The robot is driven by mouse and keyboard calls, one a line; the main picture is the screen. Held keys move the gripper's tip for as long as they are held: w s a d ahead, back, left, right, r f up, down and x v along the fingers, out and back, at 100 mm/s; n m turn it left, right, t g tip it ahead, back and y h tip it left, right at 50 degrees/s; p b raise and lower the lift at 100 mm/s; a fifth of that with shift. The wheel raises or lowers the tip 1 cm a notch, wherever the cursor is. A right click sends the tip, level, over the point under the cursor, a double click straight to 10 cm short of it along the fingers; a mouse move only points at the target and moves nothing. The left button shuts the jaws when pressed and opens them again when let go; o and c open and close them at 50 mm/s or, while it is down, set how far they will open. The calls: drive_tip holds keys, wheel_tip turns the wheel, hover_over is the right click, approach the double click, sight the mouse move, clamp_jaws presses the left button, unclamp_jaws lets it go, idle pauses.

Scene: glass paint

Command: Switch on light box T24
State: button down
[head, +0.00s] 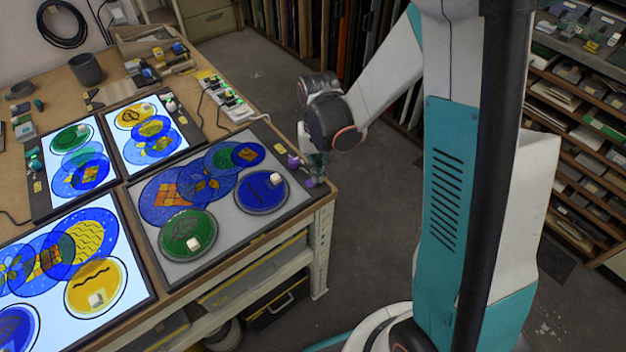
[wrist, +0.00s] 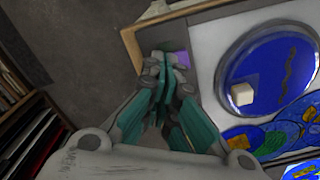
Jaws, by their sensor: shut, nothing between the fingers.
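One light box (head: 228,222) at the right end of the workbench is unlit, its panel grey; I cannot read its label, so I cannot tell if it is T24. Round painted glass discs lie on it. Its dark right edge strip carries purple parts (head: 293,160). My gripper (head: 317,168) is shut and empty, pointing down at that strip. In the wrist view the closed fingertips (wrist: 156,62) are beside a purple part (wrist: 182,58). The fingers hide part of the strip, and I cannot tell whether they touch it.
Other light boxes glow white: one at front left (head: 136,292), one behind it (head: 98,140) and one at back (head: 184,142). A white switched power strip (head: 238,112) lies behind the unlit box. The bench edge (head: 322,197) is close to my gripper. Floor beyond is clear.

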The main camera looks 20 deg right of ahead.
drive_tip(key=shift+f+b, duration=0.35)
drive_tip(key=shift+f, duration=0.05)
drive_tip(key=shift+r, duration=0.15)
drive_tip(key=shift+r+p, duration=2.35)
drive_tip(key=shift+r, duration=1)
drive_tip(key=shift+r, duration=0.2)
drive_tip(key=s+r+n+t+b, duration=0.2)
drive_tip(key=s+r+t+b, duration=0.2)
drive_tip(key=s+r, duration=0.9)
drive_tip(key=shift+s+r+t+b, duration=0.3)
drive_tip(key=shift+s+t, duration=0.75)
drive_tip(key=shift+t, duration=0.55)
drive_tip(key=shift+f, duration=0.1)
